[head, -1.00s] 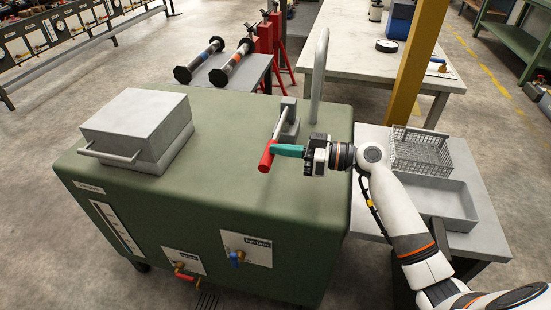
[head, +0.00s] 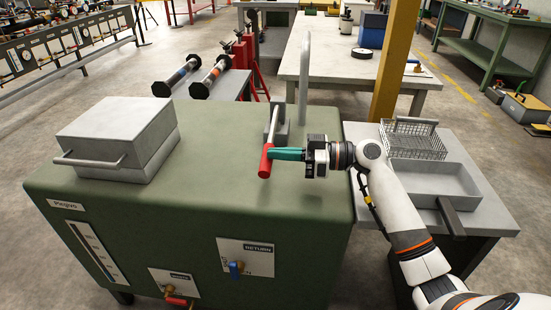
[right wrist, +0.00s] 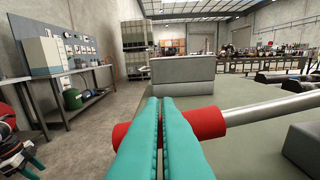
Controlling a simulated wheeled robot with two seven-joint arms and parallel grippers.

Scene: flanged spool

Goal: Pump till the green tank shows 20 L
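The green tank (head: 200,215) stands in front of me. A level scale (head: 92,250) is on its front left side; its reading is too small to tell. A pump lever with a red grip (head: 266,162) slopes from a grey block (head: 281,132) on the tank's top. My right gripper (head: 275,154) has its teal fingers at the red grip, coming from the right. In the right wrist view the fingers (right wrist: 160,100) lie close together across the red grip (right wrist: 205,122), with only a thin gap and nothing seen between them.
A grey lidded box (head: 120,135) sits on the tank's left. A blue return valve (head: 236,268) and a red valve (head: 176,300) are on its front. A grey pipe (head: 305,80) rises behind the lever. A side table holds a wire basket (head: 412,140) and a tray (head: 425,180).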

